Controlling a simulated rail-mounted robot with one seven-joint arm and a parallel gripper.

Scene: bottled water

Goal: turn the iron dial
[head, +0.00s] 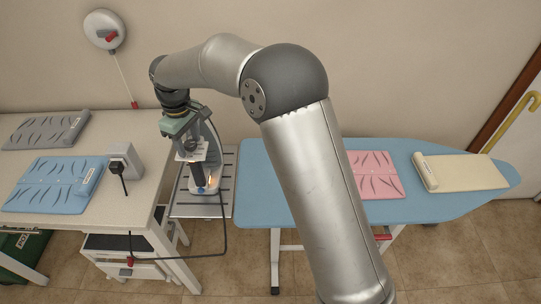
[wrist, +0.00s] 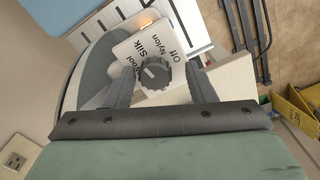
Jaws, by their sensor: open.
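The iron (head: 211,143) stands upright on the slatted metal rest (head: 206,209) at the left end of the ironing board. In the wrist view its dial (wrist: 155,72) is a dark grey ridged knob in front of a white label plate (wrist: 140,47). My gripper (wrist: 158,82) is open, with one finger on each side of the dial. I cannot tell whether the fingers touch it. In the head view my gripper (head: 188,150) is at the iron, and the dial is hard to make out there.
A blue ironing board (head: 257,172) extends right, holding folded pink cloth (head: 372,172) and a cream folded item (head: 462,172). The white table (head: 137,190) at left holds blue cloth (head: 50,187), grey cloth (head: 45,130) and a socket box (head: 122,160). A black cord (head: 224,240) hangs below.

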